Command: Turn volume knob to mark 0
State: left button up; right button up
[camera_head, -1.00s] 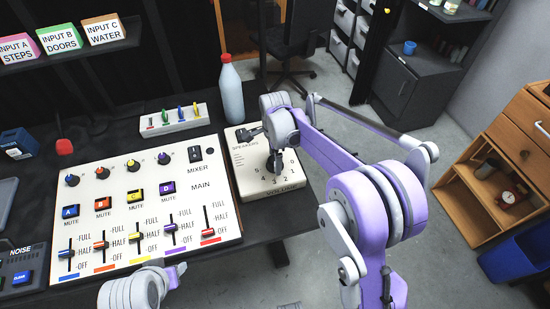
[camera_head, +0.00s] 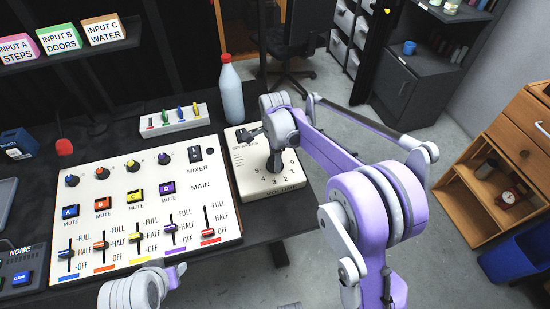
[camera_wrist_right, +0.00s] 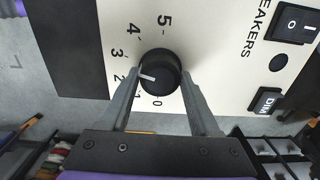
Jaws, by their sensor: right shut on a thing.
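The volume knob (camera_wrist_right: 158,72) is a round black dial with a white pointer line on the white speaker box. In the right wrist view its pointer faces left, at about the 2 mark. The 0 mark (camera_wrist_right: 157,103) is printed just below the knob. My right gripper (camera_wrist_right: 160,78) has one finger on each side of the knob and is shut on it. In the head view this gripper (camera_head: 275,165) reaches down to the speaker box (camera_head: 248,188), and its fingers and wrist hide the knob.
The mixer panel (camera_head: 185,190) with sliders and buttons lies left of the speaker box. A bottle (camera_head: 231,95) with a red cap and a white box (camera_head: 175,124) of coloured switches stand behind. The table edge is close right of the speaker box.

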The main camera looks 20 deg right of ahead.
jog(key=n, duration=0.5)
jog(key=shift+b, duration=0.35)
jog(key=n, duration=0.5)
jog(key=shift+n, duration=0.4)
jog(key=n, duration=0.5)
jog(key=shift+b, duration=0.4)
jog(key=n, duration=0.5)
jog(key=shift+n, duration=0.3)
jog(key=o, duration=1.4)
jog(key=shift+c, duration=0.2)
jog(key=shift+r, duration=0.1)
